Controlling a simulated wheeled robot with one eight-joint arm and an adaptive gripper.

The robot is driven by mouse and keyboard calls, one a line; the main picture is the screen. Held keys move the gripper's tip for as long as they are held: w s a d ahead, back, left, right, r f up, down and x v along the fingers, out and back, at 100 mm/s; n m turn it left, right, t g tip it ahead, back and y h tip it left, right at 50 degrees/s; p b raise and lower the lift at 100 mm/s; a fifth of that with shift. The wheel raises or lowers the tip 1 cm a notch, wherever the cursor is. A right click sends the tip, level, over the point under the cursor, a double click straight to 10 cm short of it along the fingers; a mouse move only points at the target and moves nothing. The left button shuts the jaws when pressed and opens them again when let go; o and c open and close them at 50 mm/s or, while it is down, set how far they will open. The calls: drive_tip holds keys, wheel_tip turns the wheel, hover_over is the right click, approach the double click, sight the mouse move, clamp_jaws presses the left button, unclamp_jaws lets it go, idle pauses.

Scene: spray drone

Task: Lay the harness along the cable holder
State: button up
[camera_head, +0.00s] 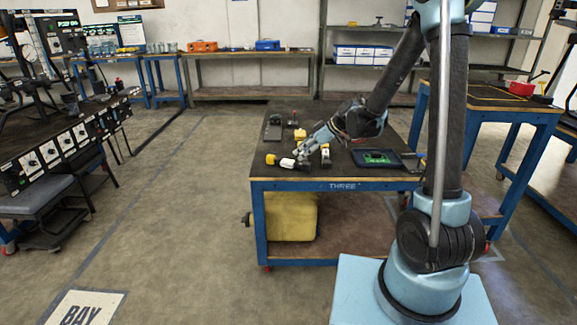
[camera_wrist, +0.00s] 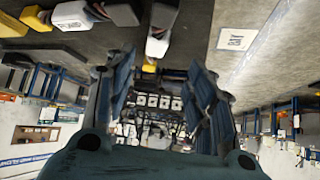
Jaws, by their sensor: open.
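In the head view, my gripper (camera_head: 302,156) is low over the left part of the table marked THREE (camera_head: 258,184). In the wrist view its two fingers (camera_wrist: 163,82) stand apart with nothing between them. A yellow-and-white piece (camera_head: 271,159) lies at the table's left front edge, close to the gripper. A white-and-dark piece (camera_head: 326,154) stands just right of it. A yellow block (camera_head: 300,134) sits behind. In the wrist view, white-and-dark pieces (camera_wrist: 158,45) show at the top, beyond the fingertips. I cannot make out which of these is the harness or the cable holder.
A dark tablet-like device with a green screen (camera_head: 377,158) lies right of the gripper. Small dark items (camera_head: 272,131) stand at the table's back left. A yellow container (camera_head: 290,215) sits on the lower shelf. The floor left of the table is clear.

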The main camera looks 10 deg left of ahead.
sight(289, 160)
drive_tip(key=x, duration=0.3)
drive_tip(key=shift+a+f, duration=0.3)
drive_tip(key=shift+w+x, duration=0.2)
drive_tip(key=shift+x, duration=0.75)
drive_tip(key=shift+w+x, duration=0.25)
drive_tip(key=shift+x, duration=1.5)
clamp_jaws()
